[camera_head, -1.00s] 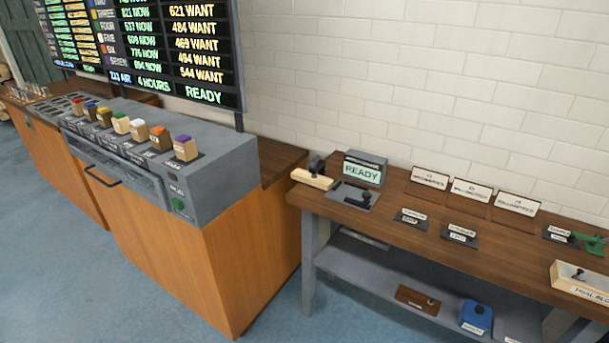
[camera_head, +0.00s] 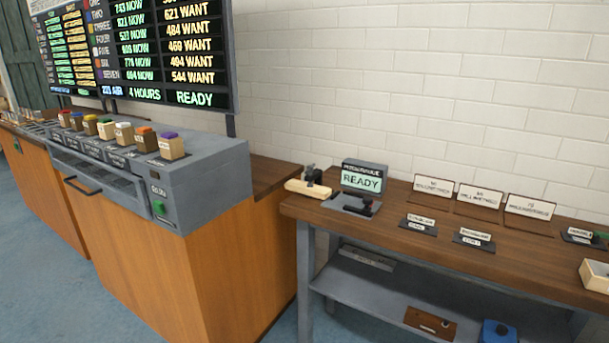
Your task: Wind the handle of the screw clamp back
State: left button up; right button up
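I cannot make out a screw clamp or its handle for sure. A small green item (camera_head: 602,236) shows at the right edge of the wooden-topped bench (camera_head: 400,225), mostly cut off by the frame. A dark metal tool on a pale wooden block (camera_head: 308,187) sits at the bench's left end; its details are too small to tell. Neither of my grippers is in view.
A display reading READY (camera_head: 364,178) stands on the bench, with white signs (camera_head: 479,197) behind small labelled plates. A grey machine with coloured blocks (camera_head: 172,147) stands left on an orange-brown cabinet. Blue floor is free in front.

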aim_at(310, 169)
jog(key=k, duration=0.25)
jog(key=u, duration=1.15)
jog(key=i, duration=1.65)
jog(key=z, duration=0.45)
